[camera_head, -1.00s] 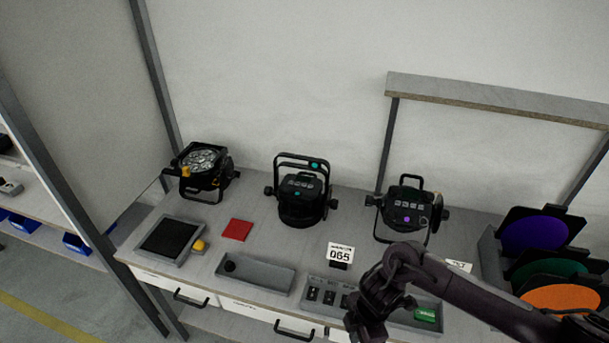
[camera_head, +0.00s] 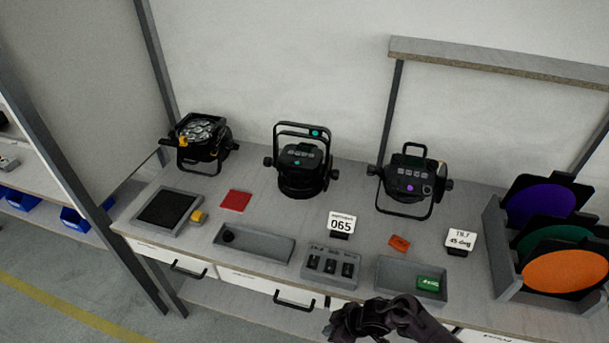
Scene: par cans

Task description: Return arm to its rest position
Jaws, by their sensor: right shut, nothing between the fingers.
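My right arm comes in at the bottom edge, right of centre, and my right gripper (camera_head: 350,322) is in front of the bench's front edge, below the small grey holder. It is shut and holds nothing. Its fingertips are dark and hard to make out. My left gripper is not in view. The bench (camera_head: 290,225) carries three black par cans: one at the left with its lenses up (camera_head: 200,135), one in the middle with a teal dot (camera_head: 302,165), and one at the right with a purple dot (camera_head: 410,182).
On the bench stand a black-topped pad (camera_head: 168,208), a red square (camera_head: 236,200), a grey tray (camera_head: 262,245), a three-slot holder (camera_head: 330,262), a tray with a green block (camera_head: 400,278), and signs (camera_head: 342,223). A rack of coloured filters (camera_head: 565,270) stands right. Drawer handles (camera_head: 294,301) stick out in front.

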